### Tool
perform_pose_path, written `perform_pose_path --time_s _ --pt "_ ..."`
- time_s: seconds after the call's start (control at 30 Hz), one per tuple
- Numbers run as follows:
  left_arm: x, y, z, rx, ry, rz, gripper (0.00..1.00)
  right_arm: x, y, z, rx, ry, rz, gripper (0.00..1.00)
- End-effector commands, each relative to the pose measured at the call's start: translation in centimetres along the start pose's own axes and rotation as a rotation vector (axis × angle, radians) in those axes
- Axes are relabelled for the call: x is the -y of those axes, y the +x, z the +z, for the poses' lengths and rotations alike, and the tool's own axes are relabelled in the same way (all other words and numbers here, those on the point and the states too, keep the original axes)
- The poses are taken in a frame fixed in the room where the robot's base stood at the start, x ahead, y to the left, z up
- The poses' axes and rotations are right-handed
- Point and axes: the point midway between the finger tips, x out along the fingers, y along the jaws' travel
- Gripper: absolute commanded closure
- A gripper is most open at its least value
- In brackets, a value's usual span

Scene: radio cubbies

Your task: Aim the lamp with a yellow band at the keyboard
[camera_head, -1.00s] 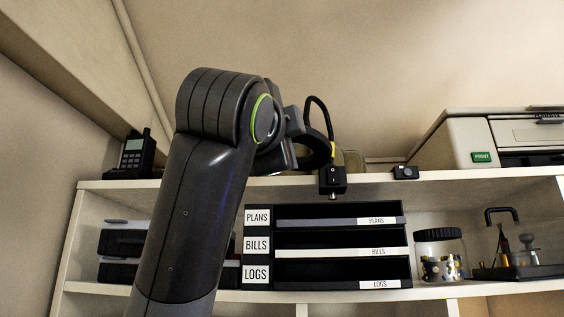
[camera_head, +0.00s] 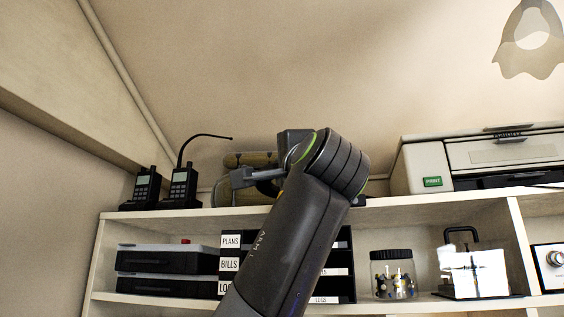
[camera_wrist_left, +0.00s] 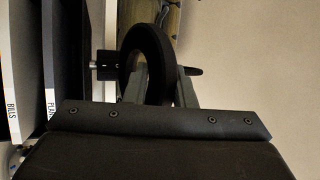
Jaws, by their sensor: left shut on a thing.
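The lamp is a gooseneck lamp with a black base at the shelf edge. In the left wrist view its base (camera_wrist_left: 105,65) with a metal screw shows beside its dark ring-shaped head (camera_wrist_left: 136,50). My left gripper (camera_wrist_left: 160,85) has its fingers shut on the head. In the head view my left gripper (camera_head: 262,180) points left just above the top shelf, and my arm hides the lamp's base. The yellow band is hidden now. The keyboard is in neither view. My right gripper is not in view.
Two radios (camera_head: 184,188) stand at the top shelf's left end, with a thin curved black stem above. An olive roll (camera_head: 250,159) lies behind my gripper. A printer (camera_head: 510,155) stands right. Below are a labelled paper tray (camera_head: 230,242) and a jar (camera_head: 393,275).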

Motion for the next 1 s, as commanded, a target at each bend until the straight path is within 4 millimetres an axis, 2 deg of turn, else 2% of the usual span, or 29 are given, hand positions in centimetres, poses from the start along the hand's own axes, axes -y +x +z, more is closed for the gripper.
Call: perform_pose_path --time_s 0.53,0.57,0.7,1.0 --pt "-0.16 0.19 -0.29 0.010 0.003 -0.002 1.00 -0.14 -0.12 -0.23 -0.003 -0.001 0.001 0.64" --pt "-0.15 0.19 -0.28 0.010 0.003 -0.002 0.73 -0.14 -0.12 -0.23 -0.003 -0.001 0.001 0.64" --pt "-0.14 0.21 -0.24 0.010 0.003 -0.002 0.55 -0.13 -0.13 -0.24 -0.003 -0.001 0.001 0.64" --pt "-0.15 0.27 -0.17 0.011 0.003 -0.002 0.55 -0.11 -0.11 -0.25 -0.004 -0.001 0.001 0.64"
